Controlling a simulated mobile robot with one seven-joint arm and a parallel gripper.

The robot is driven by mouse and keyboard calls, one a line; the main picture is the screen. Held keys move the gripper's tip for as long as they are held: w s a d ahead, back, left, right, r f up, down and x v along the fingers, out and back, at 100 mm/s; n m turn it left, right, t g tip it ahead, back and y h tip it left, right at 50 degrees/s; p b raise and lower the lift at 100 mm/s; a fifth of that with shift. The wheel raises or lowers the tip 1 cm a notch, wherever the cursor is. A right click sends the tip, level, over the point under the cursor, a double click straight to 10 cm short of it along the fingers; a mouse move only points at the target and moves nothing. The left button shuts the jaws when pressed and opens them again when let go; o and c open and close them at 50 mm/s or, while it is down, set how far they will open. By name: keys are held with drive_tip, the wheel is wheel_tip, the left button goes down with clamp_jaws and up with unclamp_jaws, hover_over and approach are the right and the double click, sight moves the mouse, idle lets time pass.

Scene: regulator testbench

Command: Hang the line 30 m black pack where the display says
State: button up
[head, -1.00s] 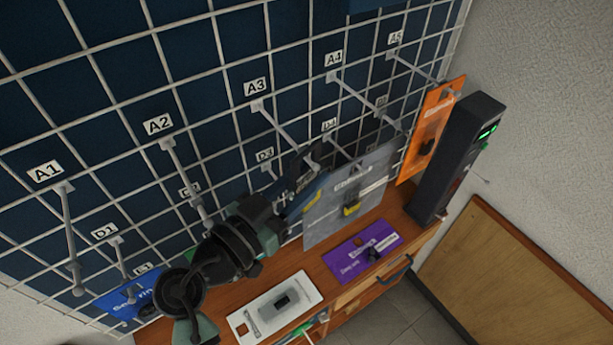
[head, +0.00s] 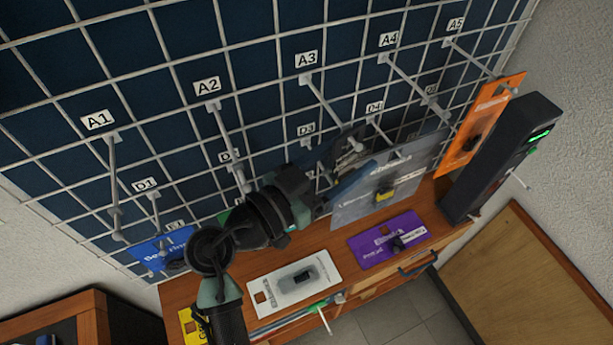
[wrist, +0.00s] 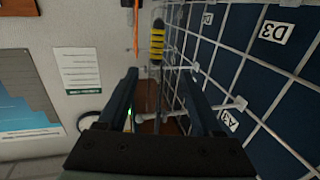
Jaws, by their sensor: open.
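My gripper (head: 362,157) is open and empty in front of the wire grid, near the D3 and D4 labels. Its two dark fingers stand apart in the wrist view (wrist: 158,75). A grey pack (head: 350,208) with a yellow-and-black item hangs just beyond it; that item also shows in the wrist view (wrist: 157,45). A white pack (head: 322,266) with a black item and a purple pack (head: 372,238) with a black item lie on the wooden top. Their small print is unreadable, so I cannot tell which is the 30 m line. The display (head: 541,135) glows green, its text too small to read.
Hooks A1 to A5 run along the grid's upper row, with D and E hooks lower. An orange pack (head: 484,125) hangs at the right beside the dark display tower (head: 495,165). A blue pack (head: 150,252) hangs lower left. A yellow pack (head: 192,325) shows at the bottom.

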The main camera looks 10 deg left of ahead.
drive_tip(key=b+v, duration=0.5)
drive_tip(key=v, duration=0.7)
drive_tip(key=shift+s+a+b, duration=0.25)
drive_tip(key=shift+s+b, duration=0.05)
drive_tip(key=shift+b, duration=0.05)
drive_tip(key=shift+r, duration=0.1)
